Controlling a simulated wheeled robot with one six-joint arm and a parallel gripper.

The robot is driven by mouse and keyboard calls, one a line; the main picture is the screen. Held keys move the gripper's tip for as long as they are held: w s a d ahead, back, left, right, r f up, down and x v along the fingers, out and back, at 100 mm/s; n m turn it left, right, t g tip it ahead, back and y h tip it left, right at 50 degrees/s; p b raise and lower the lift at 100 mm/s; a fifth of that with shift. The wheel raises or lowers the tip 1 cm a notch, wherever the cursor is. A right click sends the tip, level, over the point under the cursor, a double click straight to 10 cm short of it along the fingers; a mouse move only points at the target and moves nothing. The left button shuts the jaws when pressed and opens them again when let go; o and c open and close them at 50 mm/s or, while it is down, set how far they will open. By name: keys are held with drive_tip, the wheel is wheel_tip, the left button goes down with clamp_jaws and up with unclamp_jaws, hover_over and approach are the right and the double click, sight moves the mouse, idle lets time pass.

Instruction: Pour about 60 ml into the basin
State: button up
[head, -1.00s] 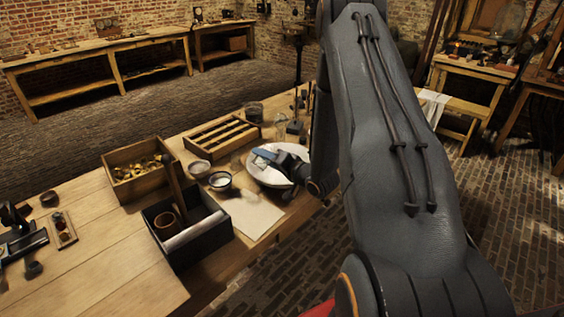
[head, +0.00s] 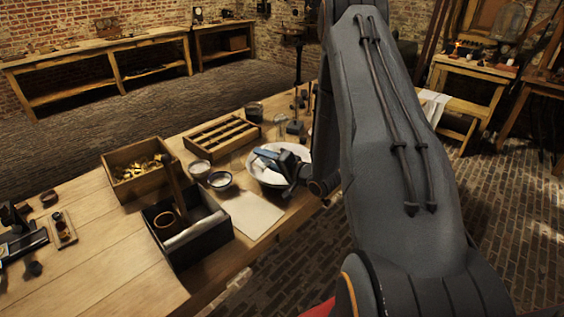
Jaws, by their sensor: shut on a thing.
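The basin (head: 266,182) is a wide white bowl near the right edge of the workbench. My gripper (head: 277,158), with blue fingers, is directly over the basin in this view and covers part of its inside. It is shut on a pale or clear thing, mostly hidden by the fingers and too small to identify. I cannot make out any liquid stream or a level in the basin.
Two small bowls (head: 220,181) stand left of the basin, with a slotted wooden rack (head: 222,134) behind. A pale sheet (head: 252,213) lies in front. A dark box (head: 188,250) and a wooden box (head: 137,184) stand left. Dark stands (head: 295,126) rise behind the basin.

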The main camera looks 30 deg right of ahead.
drive_tip(key=shift+f+m, duration=0.1)
drive_tip(key=shift+m, duration=0.2)
idle(0.4)
drive_tip(key=shift+w+d+r+m+p, duration=0.2)
drive_tip(key=shift+d+r+m+p, duration=0.05)
drive_tip(key=shift+d+m, duration=0.15)
drive_tip(key=shift+w+d+r+m+p, duration=0.2)
drive_tip(key=shift+d+m+p, duration=0.1)
drive_tip(key=shift+d, duration=0.1)
idle(0.8)
idle(0.4)
